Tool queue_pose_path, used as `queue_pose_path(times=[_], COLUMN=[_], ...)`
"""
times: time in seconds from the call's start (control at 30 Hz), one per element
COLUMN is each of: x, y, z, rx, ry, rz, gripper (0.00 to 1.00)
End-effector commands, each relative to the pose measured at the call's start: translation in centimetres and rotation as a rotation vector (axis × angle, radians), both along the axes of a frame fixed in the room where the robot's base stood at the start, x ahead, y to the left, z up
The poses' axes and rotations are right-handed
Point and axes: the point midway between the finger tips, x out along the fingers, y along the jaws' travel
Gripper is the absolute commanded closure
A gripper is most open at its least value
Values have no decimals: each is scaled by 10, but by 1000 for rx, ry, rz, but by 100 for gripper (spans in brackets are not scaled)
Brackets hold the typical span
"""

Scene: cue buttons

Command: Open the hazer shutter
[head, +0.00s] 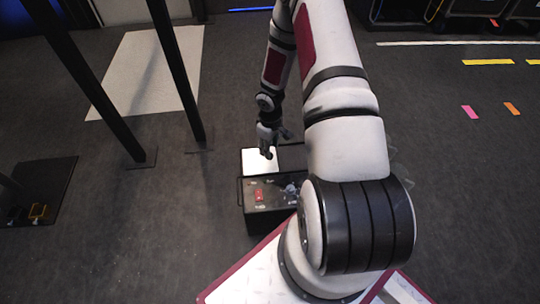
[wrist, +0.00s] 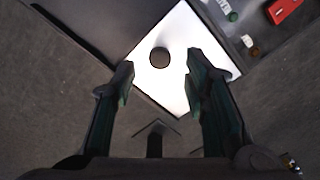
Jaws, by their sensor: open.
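The hazer is a black box (head: 245,212) on the floor in front of my base, partly hidden by my arm in the head view. A bright white square plate (head: 258,165) lies on its top; the plate also shows in the wrist view (wrist: 180,30). A dark round knob (wrist: 159,57) sits on the plate. My gripper (head: 267,152) is over the plate, pointing down. In the wrist view my gripper (wrist: 159,72) is open and empty, with the knob seen between its fingertips. I cannot tell the height gap, and no contact shows.
A red switch (head: 259,195) sits on the box's panel beside the plate. A green button (wrist: 233,16) and a brownish knob (wrist: 253,51) lie right of the plate. Black posts (head: 180,75) stand to the left. The floor around is mostly clear.

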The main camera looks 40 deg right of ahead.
Motion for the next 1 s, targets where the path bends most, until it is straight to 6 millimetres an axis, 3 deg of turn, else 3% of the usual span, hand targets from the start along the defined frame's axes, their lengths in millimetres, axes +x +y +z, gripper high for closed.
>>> queue_pose_path(times=[0.03,0.2,0.6,0.67,0.8,1.0], x=[0,0,0,0,0,-1], y=[0,0,0,0,0,-1], z=[-11,-29,-35,-35,-35,-35], rx=[1,0,0,0,0,0], ry=[1,-1,0,0,0,0], rz=[1,0,-1,-1,-1,-1], gripper=[59,59,59,68,100,100])
